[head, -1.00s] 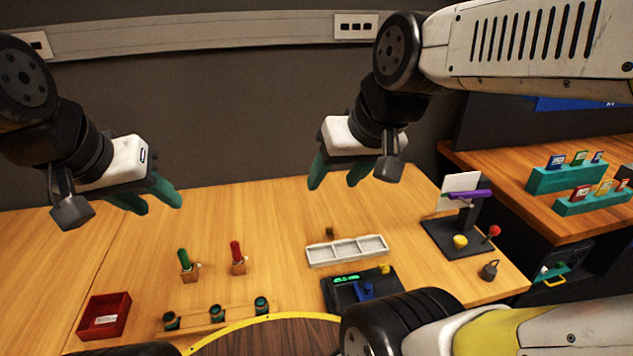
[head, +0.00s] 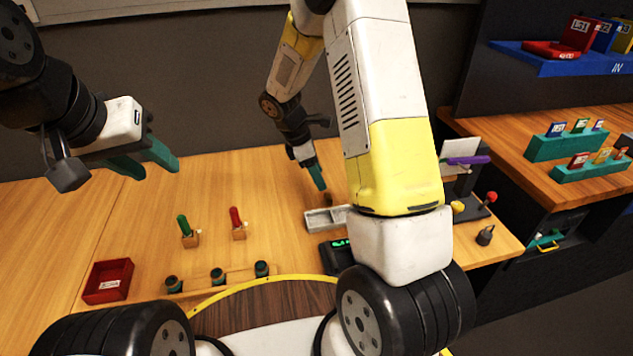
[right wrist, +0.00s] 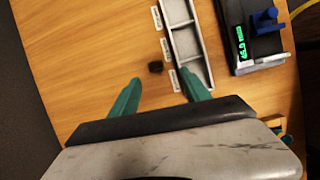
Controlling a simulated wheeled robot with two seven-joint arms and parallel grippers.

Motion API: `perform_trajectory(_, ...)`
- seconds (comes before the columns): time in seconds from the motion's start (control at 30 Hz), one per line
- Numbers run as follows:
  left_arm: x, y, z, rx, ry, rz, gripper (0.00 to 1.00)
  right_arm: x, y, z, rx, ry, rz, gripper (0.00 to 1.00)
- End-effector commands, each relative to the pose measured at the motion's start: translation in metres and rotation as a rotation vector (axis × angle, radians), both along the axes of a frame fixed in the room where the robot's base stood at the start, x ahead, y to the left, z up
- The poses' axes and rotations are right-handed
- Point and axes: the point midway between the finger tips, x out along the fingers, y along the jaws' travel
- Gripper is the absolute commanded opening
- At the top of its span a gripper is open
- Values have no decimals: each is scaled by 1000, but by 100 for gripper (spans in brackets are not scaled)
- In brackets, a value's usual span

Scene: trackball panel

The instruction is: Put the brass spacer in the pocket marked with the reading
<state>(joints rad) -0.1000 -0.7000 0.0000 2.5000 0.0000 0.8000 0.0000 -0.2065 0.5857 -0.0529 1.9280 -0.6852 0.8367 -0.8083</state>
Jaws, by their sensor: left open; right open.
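The small dark brownish block, which looks like the brass spacer (right wrist: 155,67), lies on the table beside the pale pocket tray (right wrist: 194,49). In the head view the spacer (head: 328,197) is close to my right gripper (head: 321,182), and my arm covers part of the tray (head: 322,219). In the right wrist view my right gripper (right wrist: 160,82) is open, with the spacer seen between and beyond its fingertips. White labels line the tray's near side, too small to read. A black instrument (right wrist: 238,37) shows a green reading I cannot read surely. My left gripper (head: 155,165) is open and empty.
A red bin (head: 107,281), a green-handled tool (head: 185,226) and a red-handled tool (head: 236,218) stand left on the table. A rack with several dark round pieces (head: 218,275) is in front. A stand with a purple bar (head: 466,160) is right.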

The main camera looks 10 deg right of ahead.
Motion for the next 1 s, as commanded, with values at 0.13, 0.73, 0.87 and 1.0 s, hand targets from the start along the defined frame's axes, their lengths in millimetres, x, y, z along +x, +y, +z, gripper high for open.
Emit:
perform_trajectory(0.13,0,0,0,0,0,0,41,6,0,-20,-28,38,63,55)
perform_trajectory(0.73,0,0,0,0,0,0,41,11,-28,-83,-31,43,68,55)
perform_trajectory(0.87,0,0,0,0,0,0,41,12,-31,-92,-29,41,69,55)
perform_trajectory(1.0,0,0,0,0,0,0,41,12,-31,-92,-29,40,69,55)
